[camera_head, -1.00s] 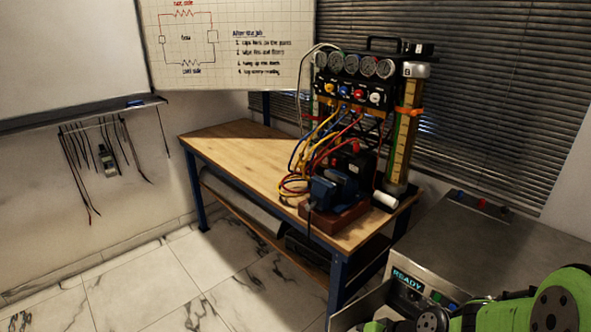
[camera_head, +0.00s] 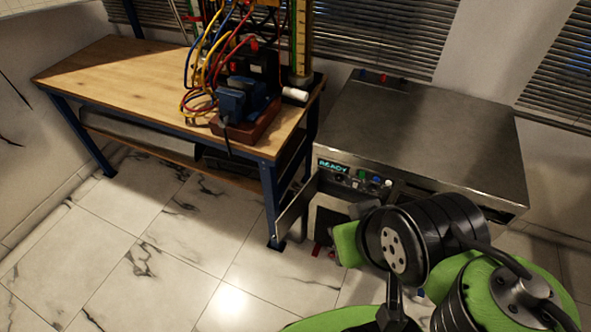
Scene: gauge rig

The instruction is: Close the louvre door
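A steel cabinet (camera_head: 420,130) with a lit READY display (camera_head: 333,166) stands right of the workbench. A thin metal door panel (camera_head: 296,212) stands out from the left side of its front, swung open. I take it for the louvre door; its slats cannot be made out from this angle. Beside it, the cabinet front shows a pale frame around a dark opening (camera_head: 332,218). My green and black arm covers the lower right and hides much of the cabinet front. My gripper's fingers cannot be seen.
A wooden workbench (camera_head: 110,75) with blue legs stands to the left, bearing a blue vise (camera_head: 240,98) and colored hoses (camera_head: 205,75). Small red parts (camera_head: 322,250) show low near the cabinet. The marble floor (camera_head: 150,250) in front of the bench is clear.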

